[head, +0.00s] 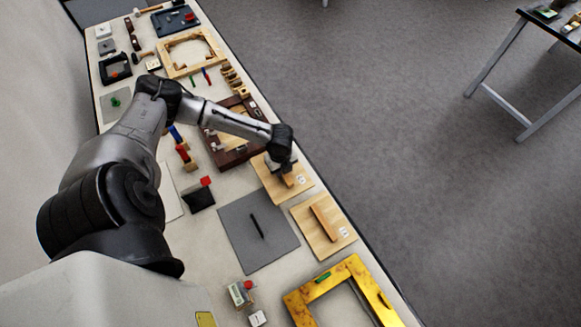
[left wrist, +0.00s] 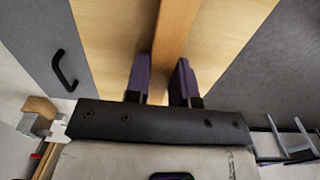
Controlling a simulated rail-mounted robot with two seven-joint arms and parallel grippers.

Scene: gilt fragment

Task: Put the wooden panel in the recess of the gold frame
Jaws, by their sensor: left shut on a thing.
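A pale wooden panel (head: 267,183) with a raised wooden bar (head: 294,181) lies near the right edge of the bench. My left gripper (head: 284,169) is over this panel. In the left wrist view, the fingers of my left gripper (left wrist: 161,85) sit on both sides of the bar (left wrist: 173,35) and are shut on it, with the panel (left wrist: 108,40) beyond. I cannot tell whether the panel is clear of the bench. The gold frame (head: 373,288) lies at the near end of the bench, cut off by the picture's bottom. My right gripper is not in view.
A second wooden panel (head: 340,236) with a bar lies between the held panel and the gold frame. A grey mat (head: 241,232) with a dark handle is to the left. A dark red frame (head: 222,157) and several tools lie farther up the bench.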

